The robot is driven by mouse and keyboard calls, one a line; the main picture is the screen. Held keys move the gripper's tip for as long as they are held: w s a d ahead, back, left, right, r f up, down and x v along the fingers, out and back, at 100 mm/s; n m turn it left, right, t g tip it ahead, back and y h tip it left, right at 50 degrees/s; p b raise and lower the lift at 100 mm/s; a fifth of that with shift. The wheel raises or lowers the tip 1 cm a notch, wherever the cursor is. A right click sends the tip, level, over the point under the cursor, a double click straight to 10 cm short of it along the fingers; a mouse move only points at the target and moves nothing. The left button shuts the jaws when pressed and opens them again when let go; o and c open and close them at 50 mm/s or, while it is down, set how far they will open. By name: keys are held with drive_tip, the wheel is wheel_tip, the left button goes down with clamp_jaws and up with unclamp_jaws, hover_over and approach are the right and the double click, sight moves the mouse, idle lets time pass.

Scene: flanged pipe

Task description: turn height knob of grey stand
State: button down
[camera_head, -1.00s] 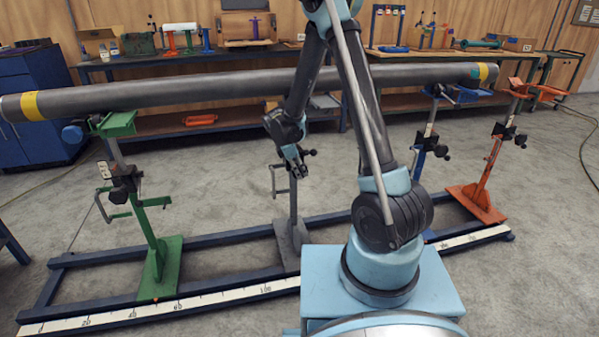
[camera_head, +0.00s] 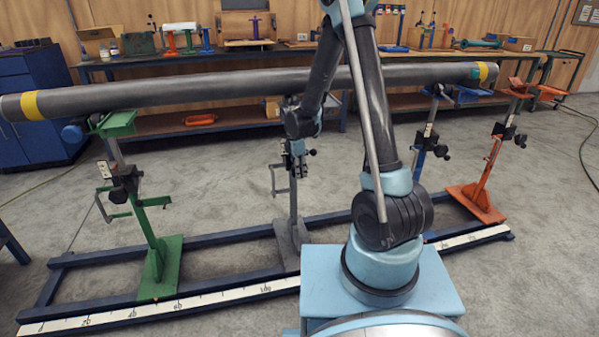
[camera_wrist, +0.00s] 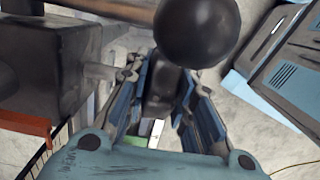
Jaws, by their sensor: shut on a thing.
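The grey stand (camera_head: 291,232) stands on the blue floor frame, left of my arm in the head view. Its height knob (camera_head: 312,152) shows there as a small black ball beside my gripper (camera_head: 297,165). In the wrist view the knob's black ball (camera_wrist: 196,28) is large and close, just beyond the fingertips. A dark part of the knob lies between the two fingers of my gripper (camera_wrist: 162,88), which is shut on it. The stand's dark clamp block (camera_wrist: 48,65) with a short shaft is at left. The stand's top is hidden behind my wrist in the head view.
A long grey pipe (camera_head: 200,88) lies above, across the green stand (camera_head: 160,262) and a blue stand (camera_head: 420,150). An orange stand (camera_head: 480,190) is at right. A workbench (camera_head: 240,60) runs along the back wall. Open concrete floor lies between the stands.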

drive_tip(key=c, duration=1.4)
unclamp_jaws()
drive_tip(key=shift+w, duration=0.1)
drive_tip(key=shift+o, duration=0.2)
drive_tip(key=shift+a+r, duration=0.2)
drive_tip(key=shift+r, duration=1.65)
drive_tip(key=shift+a+r, duration=0.15)
drive_tip(key=shift+r, duration=1.65)
